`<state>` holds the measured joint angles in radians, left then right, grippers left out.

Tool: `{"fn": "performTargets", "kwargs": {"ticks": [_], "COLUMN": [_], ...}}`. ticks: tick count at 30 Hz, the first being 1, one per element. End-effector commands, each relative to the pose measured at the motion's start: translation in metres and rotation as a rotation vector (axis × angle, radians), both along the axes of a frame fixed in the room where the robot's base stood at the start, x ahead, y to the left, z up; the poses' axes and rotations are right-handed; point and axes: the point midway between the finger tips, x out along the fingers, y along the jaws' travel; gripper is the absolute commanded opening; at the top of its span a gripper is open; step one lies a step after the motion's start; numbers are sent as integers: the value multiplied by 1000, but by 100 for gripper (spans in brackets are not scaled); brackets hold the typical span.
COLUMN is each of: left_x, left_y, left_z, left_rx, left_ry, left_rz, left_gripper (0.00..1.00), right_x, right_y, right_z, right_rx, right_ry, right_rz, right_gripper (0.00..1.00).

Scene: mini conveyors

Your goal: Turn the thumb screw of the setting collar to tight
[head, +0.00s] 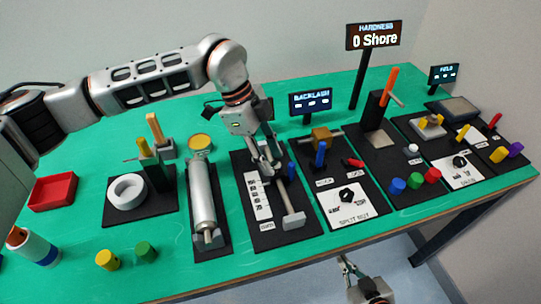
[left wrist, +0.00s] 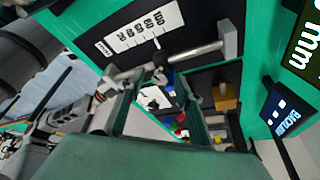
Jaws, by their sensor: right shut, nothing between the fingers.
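The setting collar's board (head: 253,224) carries a white mm scale (head: 259,198) and a metal rod with end blocks (head: 293,220). The scale also shows in the left wrist view (left wrist: 128,34). There, a small dark piece (left wrist: 160,74), apparently the collar with its thumb screw, sits on the rod (left wrist: 196,54). My left gripper (head: 269,174) is low over the far part of the rod and hides much of it in the head view. Its fingers (left wrist: 158,92) are apart around the small dark piece, with visible gaps. My right gripper (head: 367,290) is shut and empty, below the table's front edge.
A metal cylinder (head: 202,197) lies on the board to the left. The split board with a knob (head: 346,195) is to the right. A backlash display (head: 310,103) stands behind. Green table is free at the front.

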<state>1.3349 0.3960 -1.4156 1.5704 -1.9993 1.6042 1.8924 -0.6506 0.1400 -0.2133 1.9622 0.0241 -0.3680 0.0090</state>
Motion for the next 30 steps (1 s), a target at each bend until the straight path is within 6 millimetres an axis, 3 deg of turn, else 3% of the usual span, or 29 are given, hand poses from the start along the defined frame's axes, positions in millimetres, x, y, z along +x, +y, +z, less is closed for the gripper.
{"fn": "performTargets", "kwargs": {"ticks": [10, 14, 15, 30], "left_x": [0, 0, 0, 1], "left_y": [-2, -2, -2, -2], "left_z": [-5, -4, -4, -4], "left_rx": [0, 0, 0, 1], "left_ry": [-1, -1, -1, 1], "left_rz": [0, 0, 0, -99], "left_gripper": [35, 1, 0, 0], "right_x": [3, 2, 2, 1], "right_y": [0, 0, 0, -1], "right_z": [4, 3, 2, -1], "right_rx": [2, 1, 0, -1], "right_ry": [-8, -5, -4, 1], "right_rz": [-1, -2, -1, -1], "right_gripper": [0, 0, 0, 0]}}
